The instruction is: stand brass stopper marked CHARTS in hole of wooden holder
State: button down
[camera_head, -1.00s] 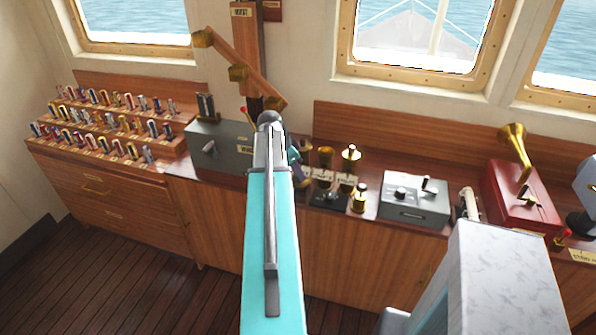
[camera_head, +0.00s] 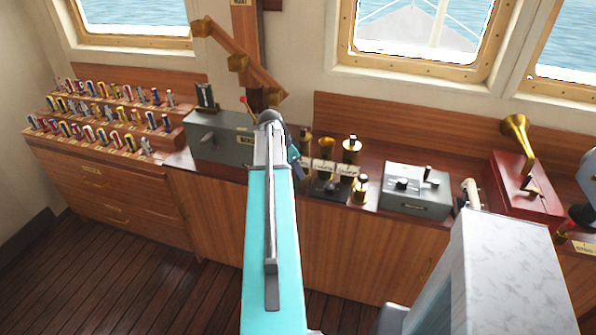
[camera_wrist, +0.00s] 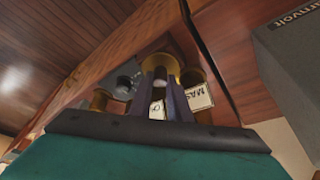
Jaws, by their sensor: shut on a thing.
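My gripper (camera_wrist: 164,103) shows in the wrist view as two dark fingers shut on a brass stopper (camera_wrist: 160,65). A pale label with what looks like a C shows between the fingers, but I cannot read the whole word. A second brass piece (camera_wrist: 190,78) stands just to the right, by a label reading MAS. Another brass piece (camera_wrist: 98,99) is at the left. In the head view my gripper (camera_head: 296,160) is partly hidden by my arm, left of a brass stopper (camera_head: 351,149) and a lower brass one (camera_head: 360,188). I cannot make out the wooden holder or its hole.
A grey box (camera_head: 217,138) stands left of my arm, and a grey switch box (camera_head: 415,191) right of the brass pieces. A red box with a brass horn (camera_head: 515,128) is farther right. Racks of small coloured items (camera_head: 105,115) fill the left end.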

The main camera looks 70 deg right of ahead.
jog(key=c, duration=1.6)
grip_release()
jog(key=shift+o, duration=0.2)
jog(key=shift+r, duration=0.1)
jog(key=b+v, duration=0.3)
jog(key=v, duration=1)
jog(key=shift+r, duration=0.3)
jog(key=shift+a, duration=0.1)
